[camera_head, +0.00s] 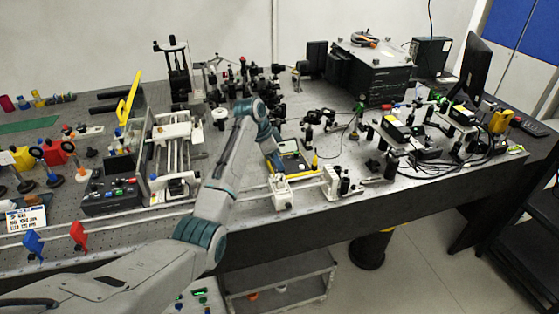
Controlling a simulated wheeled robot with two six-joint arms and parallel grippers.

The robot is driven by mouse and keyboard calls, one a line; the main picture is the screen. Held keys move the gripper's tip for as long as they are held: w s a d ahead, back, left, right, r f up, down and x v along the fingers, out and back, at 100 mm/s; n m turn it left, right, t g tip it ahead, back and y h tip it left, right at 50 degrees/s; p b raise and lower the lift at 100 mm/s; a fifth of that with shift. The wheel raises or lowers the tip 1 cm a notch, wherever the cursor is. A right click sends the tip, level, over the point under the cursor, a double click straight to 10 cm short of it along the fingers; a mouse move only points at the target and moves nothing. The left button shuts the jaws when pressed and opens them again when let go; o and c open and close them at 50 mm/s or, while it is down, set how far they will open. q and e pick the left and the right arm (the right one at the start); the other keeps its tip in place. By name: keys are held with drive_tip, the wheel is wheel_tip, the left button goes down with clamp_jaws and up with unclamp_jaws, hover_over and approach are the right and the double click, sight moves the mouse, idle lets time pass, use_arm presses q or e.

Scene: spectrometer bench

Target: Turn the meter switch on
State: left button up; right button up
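A small yellow-edged device that looks like the meter (302,170) lies on the bench near the middle of the head view. Its switch is too small to make out, and part of it is hidden behind my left arm. My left arm rises from the lower left, bends at the top and points down at the meter. My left gripper (281,167) is at or just above the meter's left part. I cannot tell whether it touches, and its fingers are too small to show open or shut. My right gripper is out of view.
A white carriage (284,193) and a rail stand in front of the meter near the bench edge. Optical mounts and a large black housing (372,75) stand behind. Cabled modules crowd the right.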

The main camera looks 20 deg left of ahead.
use_arm(q)
drive_tip(key=shift+w+d+f, duration=0.15)
drive_tip(key=shift+d+f, duration=0.05)
drive_tip(key=shift+f, duration=0.4)
drive_tip(key=shift+d+f, duration=0.3)
drive_tip(key=shift+f, duration=0.2)
clamp_jaws()
